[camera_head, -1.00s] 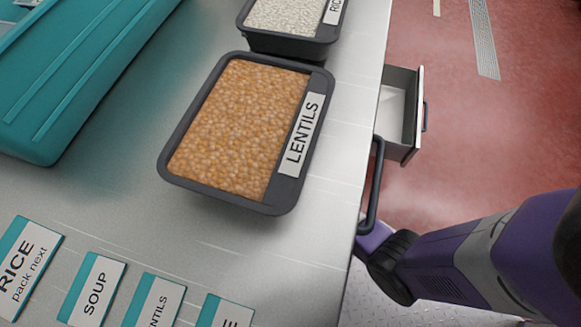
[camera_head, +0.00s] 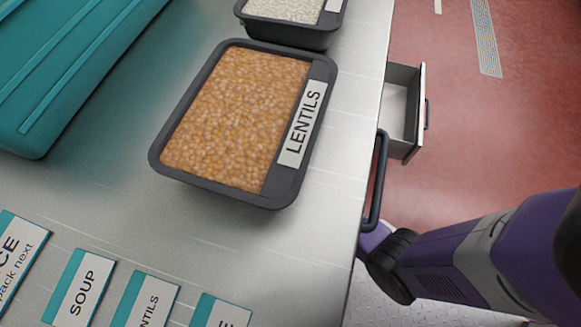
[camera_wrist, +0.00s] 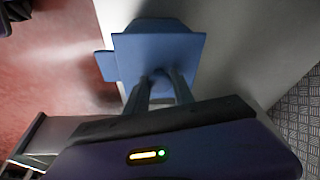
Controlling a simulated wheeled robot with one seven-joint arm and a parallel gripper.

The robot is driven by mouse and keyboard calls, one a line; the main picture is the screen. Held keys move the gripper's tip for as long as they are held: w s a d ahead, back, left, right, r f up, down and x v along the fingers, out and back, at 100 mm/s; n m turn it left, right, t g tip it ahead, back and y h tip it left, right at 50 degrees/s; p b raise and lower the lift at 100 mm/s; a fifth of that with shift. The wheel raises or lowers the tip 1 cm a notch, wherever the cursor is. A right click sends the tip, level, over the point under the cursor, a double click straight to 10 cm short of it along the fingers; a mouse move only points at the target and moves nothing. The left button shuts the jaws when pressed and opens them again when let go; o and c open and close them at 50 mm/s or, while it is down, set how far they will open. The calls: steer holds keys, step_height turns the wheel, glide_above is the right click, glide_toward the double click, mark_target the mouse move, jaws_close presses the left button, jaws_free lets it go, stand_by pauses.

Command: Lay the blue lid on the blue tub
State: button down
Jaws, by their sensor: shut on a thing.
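My gripper (camera_wrist: 160,80) is in the wrist view, its two dark fingers shut on a flat blue lid (camera_wrist: 158,48). The lid has a small tab at its left side. It is held beside a pale grey surface, and I cannot tell whether it touches it. In the head view my purple arm reaches in from the lower right, and its end is hidden by the counter's edge. I see no blue tub in either view.
The steel counter (camera_head: 215,232) carries a black lentils tray (camera_head: 285,190), a rice tray (camera_head: 290,32), a teal case (camera_head: 60,70) and several label cards (camera_head: 80,288). An open drawer (camera_head: 404,110) and a dark handle (camera_head: 378,185) stick out at the right edge.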

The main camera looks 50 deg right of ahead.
steer(key=shift+f, duration=0.15)
stand_by(0.4)
steer(key=c, duration=1)
jaws_free()
steer(key=shift+o, duration=0.5)
steer(key=o, duration=0.4)
steer(key=shift+p+v, duration=3.55)
steer(key=shift+p, duration=0.15)
